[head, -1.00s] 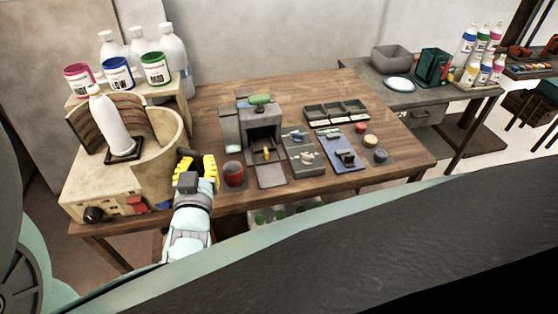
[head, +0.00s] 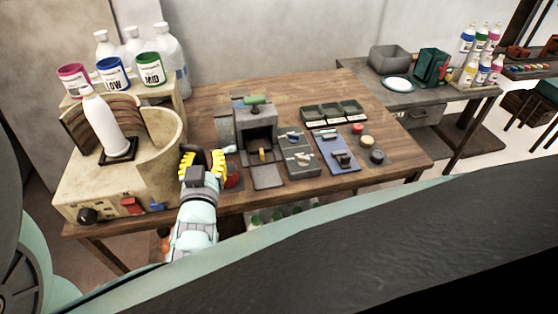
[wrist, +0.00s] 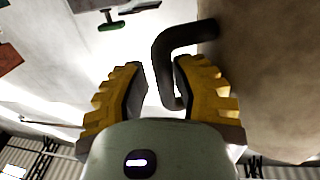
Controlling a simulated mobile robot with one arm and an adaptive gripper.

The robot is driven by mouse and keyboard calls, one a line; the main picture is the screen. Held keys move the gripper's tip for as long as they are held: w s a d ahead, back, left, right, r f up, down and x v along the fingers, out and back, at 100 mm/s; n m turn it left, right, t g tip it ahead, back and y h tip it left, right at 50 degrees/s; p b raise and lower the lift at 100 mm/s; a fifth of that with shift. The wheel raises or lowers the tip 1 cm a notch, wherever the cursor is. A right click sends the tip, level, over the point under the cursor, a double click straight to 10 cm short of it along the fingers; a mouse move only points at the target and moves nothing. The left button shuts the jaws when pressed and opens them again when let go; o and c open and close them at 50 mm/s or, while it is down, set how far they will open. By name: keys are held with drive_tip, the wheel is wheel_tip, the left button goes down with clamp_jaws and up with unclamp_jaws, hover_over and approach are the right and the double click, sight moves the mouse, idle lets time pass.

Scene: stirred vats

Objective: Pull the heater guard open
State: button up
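The heater guard (head: 164,135) is the curved cream wall on the front right of the beige heater (head: 84,196) at the left of the table. It curves round a white bottle (head: 105,125) on a dark pad. A dark bent handle (wrist: 178,45) sticks out from the beige surface in the wrist view. My gripper (head: 203,160) is beside the guard's right side, and it also shows in the wrist view (wrist: 160,78). Its yellow fingers are open. The handle's free end hangs between them, nearer the right finger. I cannot tell whether they touch.
A red cup (head: 233,176) is partly hidden right behind my gripper. A grey machine (head: 257,125) with a green-topped lever stands to the right. Paint tubs and white bottles stand on a shelf behind the heater. The table's front edge runs below my gripper.

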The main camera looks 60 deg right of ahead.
drive_tip(key=o, duration=0.3)
drive_tip(key=shift+a, duration=0.1)
drive_tip(key=v, duration=1.2)
idle(0.4)
